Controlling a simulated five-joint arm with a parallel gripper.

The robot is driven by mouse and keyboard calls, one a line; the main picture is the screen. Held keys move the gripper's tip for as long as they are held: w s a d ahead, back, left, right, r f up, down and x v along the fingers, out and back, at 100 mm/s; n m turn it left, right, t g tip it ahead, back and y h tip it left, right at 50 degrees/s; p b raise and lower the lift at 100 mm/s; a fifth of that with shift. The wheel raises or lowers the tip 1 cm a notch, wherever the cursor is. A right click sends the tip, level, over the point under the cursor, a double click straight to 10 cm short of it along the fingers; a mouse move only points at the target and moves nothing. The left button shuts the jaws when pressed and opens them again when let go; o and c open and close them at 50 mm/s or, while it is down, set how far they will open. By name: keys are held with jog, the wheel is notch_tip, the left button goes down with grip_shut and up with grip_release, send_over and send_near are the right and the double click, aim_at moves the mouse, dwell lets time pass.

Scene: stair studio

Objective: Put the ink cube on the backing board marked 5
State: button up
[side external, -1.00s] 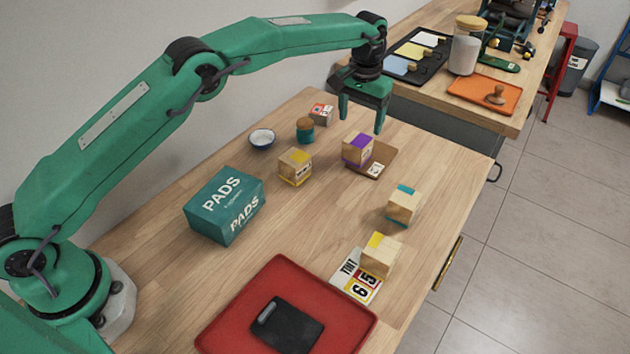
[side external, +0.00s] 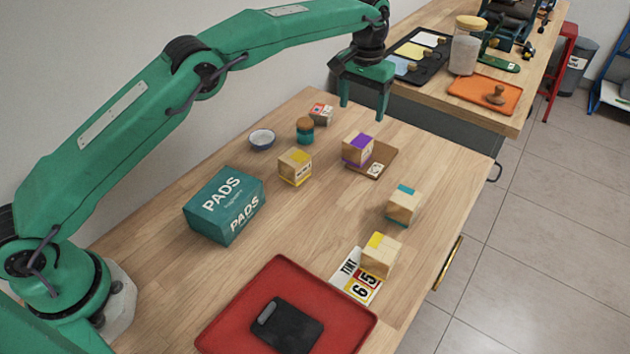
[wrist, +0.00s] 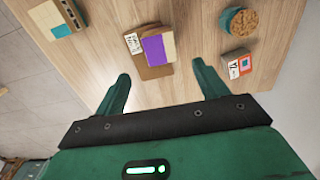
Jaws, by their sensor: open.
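A wooden cube with a purple top (side external: 357,149) is at the left part of a small brown board (side external: 384,158). In the wrist view the purple cube (wrist: 157,48) covers much of the brown board (wrist: 152,72); whether its base lies fully on it I cannot tell. A small white card (side external: 375,170) lies at the board's front, its marking too small to read. Other wooden cubes have yellow (side external: 295,166), teal (side external: 404,205) and yellow (side external: 380,256) marks. No cube is readably marked ink. My gripper (side external: 364,110) is open and empty, above and behind the purple cube.
A PADS box (side external: 224,205), red tray (side external: 226,326), white bowl (side external: 262,138), corked teal jar (side external: 305,131) and small red-white box (side external: 321,114) stand around. The table's middle is clear.

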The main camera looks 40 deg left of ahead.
jog(key=s+a+r+t, duration=0.1)
jog(key=s+a+r, duration=0.4)
jog(key=s+r, duration=0.3)
jog(key=s+a+r+t, duration=0.2)
jog(key=s+a+r, duration=0.45)
jog(key=r, duration=0.25)
jog(key=s+a+f+t, duration=0.1)
jog(key=s+a+f, duration=0.1)
jog(key=s, duration=0.6)
jog(key=s+a+f, duration=0.2)
jog(key=s, duration=0.7)
jog(key=s+a+f+t, duration=0.1)
jog(key=s+a+f, duration=0.1)
jog(key=s, duration=0.6)
jog(key=shift+s+f+t, duration=0.25)
jog(key=shift+s+t, duration=0.05)
